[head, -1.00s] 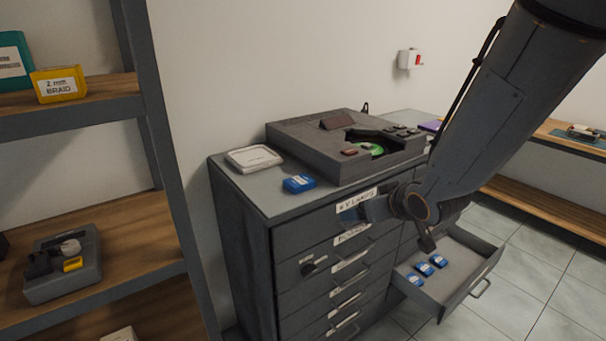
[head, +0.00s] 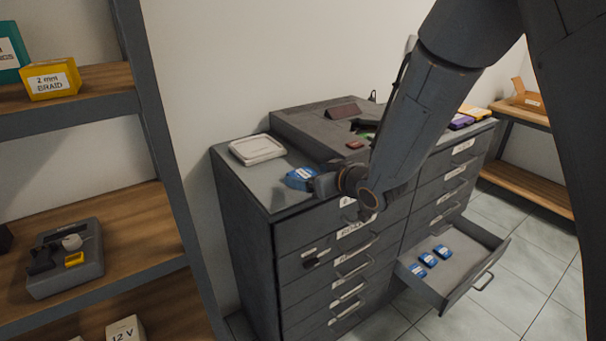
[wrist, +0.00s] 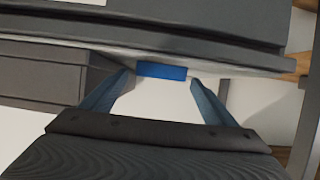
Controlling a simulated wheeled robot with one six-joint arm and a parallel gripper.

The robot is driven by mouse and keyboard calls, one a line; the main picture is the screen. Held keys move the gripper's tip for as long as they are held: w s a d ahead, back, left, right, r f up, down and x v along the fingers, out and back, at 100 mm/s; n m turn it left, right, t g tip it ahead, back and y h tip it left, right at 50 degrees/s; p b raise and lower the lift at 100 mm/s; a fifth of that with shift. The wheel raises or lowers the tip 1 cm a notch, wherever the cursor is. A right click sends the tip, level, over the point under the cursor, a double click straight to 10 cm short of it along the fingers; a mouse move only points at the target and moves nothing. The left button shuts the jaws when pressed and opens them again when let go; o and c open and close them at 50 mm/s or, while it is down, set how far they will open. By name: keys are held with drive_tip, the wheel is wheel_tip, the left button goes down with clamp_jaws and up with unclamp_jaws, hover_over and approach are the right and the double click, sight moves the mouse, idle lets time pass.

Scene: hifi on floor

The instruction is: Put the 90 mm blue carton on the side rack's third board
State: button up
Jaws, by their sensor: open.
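A small blue carton (head: 302,174) with a white label lies on the cabinet top near its front edge. It also shows in the wrist view (wrist: 162,70), between and just beyond my fingertips. My gripper (head: 298,183) is open at the carton and partly covers it in the head view; contact cannot be told. A rack (head: 105,205) with several wooden boards stands at the left. I cannot tell the cartons' sizes or which rack is the side rack.
The left rack holds a yellow braid box (head: 52,80), a grey tray (head: 65,260) and a 12 V box (head: 126,328). Another wooden-board rack (head: 530,190) stands back right. The drawer juts out.

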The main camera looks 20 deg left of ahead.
drive_tip(key=shift+x, duration=0.9)
drive_tip(key=c, duration=1.2)
drive_tip(key=shift+r, duration=0.1)
